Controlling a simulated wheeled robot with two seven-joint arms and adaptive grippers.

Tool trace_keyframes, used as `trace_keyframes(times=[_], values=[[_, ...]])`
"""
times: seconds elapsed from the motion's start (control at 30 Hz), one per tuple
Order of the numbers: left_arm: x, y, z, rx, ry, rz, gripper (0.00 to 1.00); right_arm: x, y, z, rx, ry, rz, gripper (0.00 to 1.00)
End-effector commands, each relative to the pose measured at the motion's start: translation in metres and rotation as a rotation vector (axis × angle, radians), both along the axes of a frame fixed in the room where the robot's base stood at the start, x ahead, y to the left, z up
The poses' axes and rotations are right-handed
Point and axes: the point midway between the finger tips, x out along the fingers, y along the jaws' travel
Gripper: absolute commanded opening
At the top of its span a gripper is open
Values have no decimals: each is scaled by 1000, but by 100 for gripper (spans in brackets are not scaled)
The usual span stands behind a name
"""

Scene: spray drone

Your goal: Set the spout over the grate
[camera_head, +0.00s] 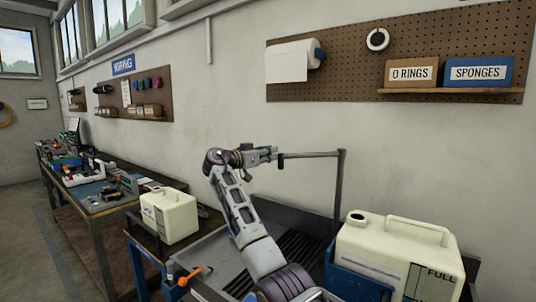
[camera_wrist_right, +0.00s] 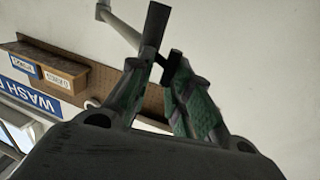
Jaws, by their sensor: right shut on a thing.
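The spout (camera_head: 315,155) is a thin dark pipe that runs level to the left from the top of an upright post at the right end of the sink. A short tip points down at its free end. My right gripper (camera_head: 275,154) is shut on the spout by this end. In the right wrist view, the fingers (camera_wrist_right: 170,68) close by the dark spout end (camera_wrist_right: 154,28). The grate (camera_head: 298,245) is a dark ribbed panel in the sink below, partly hidden by my right arm. The spout's end hangs high above the grate's area; exact alignment is unclear. My left gripper is out of view.
A cream jug (camera_head: 400,250) marked FULL stands in a blue holder at the right. Another cream jug (camera_head: 170,215) stands left of the sink. An orange-handled part (camera_head: 190,276) is at the sink's front left. The wall pegboard (camera_head: 350,55) is behind.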

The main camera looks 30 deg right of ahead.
Motion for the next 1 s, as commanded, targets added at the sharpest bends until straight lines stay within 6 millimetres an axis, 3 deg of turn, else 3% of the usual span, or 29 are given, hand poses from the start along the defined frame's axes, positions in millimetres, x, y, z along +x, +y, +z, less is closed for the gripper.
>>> trace_keyframes(times=[0.03,0.27,0.3,0.37,0.73,1.0], values=[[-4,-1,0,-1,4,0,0,2,-4,10,-13,-14,13,0],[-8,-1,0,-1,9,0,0,1,-6,12,-13,-18,11,0],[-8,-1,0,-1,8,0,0,1,-6,12,-13,-18,11,24],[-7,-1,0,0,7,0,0,1,-6,12,-14,-18,11,31],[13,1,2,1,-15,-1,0,2,-5,7,-11,-9,12,31],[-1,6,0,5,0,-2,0,3,-3,3,-7,-4,12,31]])
